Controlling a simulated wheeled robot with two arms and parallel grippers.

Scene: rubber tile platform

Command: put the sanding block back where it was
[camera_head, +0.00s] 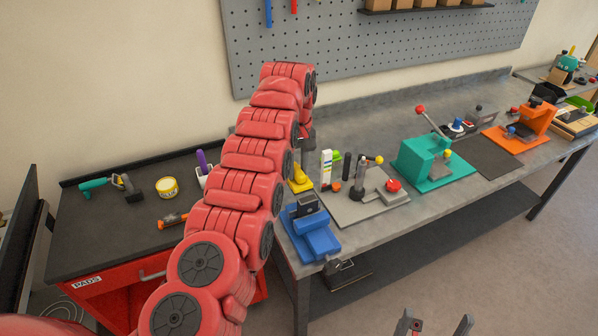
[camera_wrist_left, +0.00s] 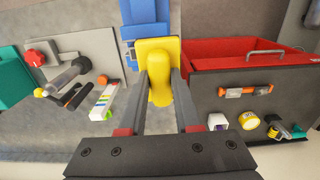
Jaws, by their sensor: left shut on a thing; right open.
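The sanding block, a yellow block with a rounded knob-like grip (camera_head: 299,179), is at the left end of the grey workbench (camera_head: 365,225), behind the blue vise. In the left wrist view the yellow block (camera_wrist_left: 157,47) lies between the fingers of my left gripper (camera_wrist_left: 158,68), which is shut on its grip. In the head view my red left arm hides most of that gripper. I cannot tell whether the block touches the bench. My right gripper (camera_head: 438,324) is open and empty at the bottom edge of the head view, in front of the bench.
A blue vise (camera_head: 312,236) stands close in front of the block. A marker-like white piece (camera_head: 326,168) and a grey plate with a post (camera_head: 350,208) are to its right.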

